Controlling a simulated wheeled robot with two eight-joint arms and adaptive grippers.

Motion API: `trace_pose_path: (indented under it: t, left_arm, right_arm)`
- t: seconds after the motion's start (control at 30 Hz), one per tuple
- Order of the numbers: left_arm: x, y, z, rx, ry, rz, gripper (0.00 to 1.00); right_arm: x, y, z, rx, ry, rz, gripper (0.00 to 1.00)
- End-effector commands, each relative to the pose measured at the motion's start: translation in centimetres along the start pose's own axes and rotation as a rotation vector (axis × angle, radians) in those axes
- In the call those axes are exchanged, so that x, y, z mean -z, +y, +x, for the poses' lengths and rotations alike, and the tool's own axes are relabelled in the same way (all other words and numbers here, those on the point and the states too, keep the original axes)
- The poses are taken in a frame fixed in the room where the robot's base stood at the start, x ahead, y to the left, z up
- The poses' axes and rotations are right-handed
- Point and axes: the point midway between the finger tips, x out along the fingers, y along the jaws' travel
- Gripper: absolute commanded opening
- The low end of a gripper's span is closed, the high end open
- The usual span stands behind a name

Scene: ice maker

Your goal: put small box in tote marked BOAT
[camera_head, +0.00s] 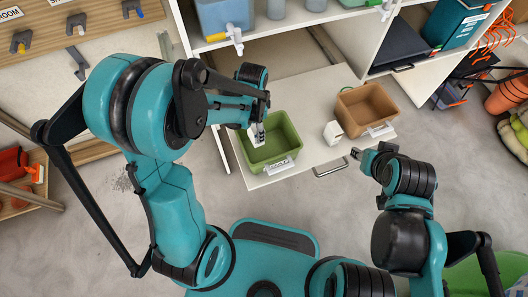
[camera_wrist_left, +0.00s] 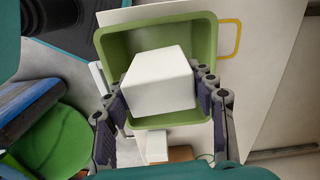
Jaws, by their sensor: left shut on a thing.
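My left gripper (camera_head: 258,128) is over the green tote (camera_head: 246,158). In the left wrist view it is shut on a small white box (camera_wrist_left: 158,82), with one finger on each side. Below the box the green tote (camera_wrist_left: 112,42) shows its open inside. In the head view the held box is mostly hidden by the gripper. The green tote has a white label (camera_head: 281,166) on its front, too small to read surely. A brown tote (camera_head: 366,110) with a white label (camera_head: 381,130) stands to the right. My right gripper (camera_head: 356,154) is in front of the shelf, apart from the totes.
A second white box (camera_head: 333,132) stands on the white pull-out shelf (camera_head: 310,155) between the totes. It also shows in the left wrist view (camera_wrist_left: 156,146). A blue container with a tap (camera_head: 226,18) is on the cabinet shelf above. The shelf has a metal handle (camera_head: 331,170).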

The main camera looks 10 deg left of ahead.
Motion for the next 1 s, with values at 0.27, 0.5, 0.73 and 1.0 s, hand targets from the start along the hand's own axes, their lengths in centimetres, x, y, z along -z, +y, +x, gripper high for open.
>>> trace_pose_path:
  t: [0.27,0.5,0.73,1.0]
  left_arm:
    - [0.1,0.3,4.7,0.0,0.0,0.074,0.2]
    - [0.1,0.3,7.8,0.0,0.0,0.072,0.2]
    - [0.1,0.3,10.6,0.0,0.0,0.071,0.2]
    - [0.1,0.3,11.5,0.0,0.0,0.071,0.2]
  right_arm:
    - [-1.6,0.0,2.3,0.0,0.0,0.0,0.4]
    - [-2.5,0.0,3.5,0.0,0.0,0.0,0.4]
    - [-3.3,0.0,4.7,0.0,0.0,0.0,0.4]
    - [-3.5,0.0,4.9,0.0,0.0,0.0,0.4]
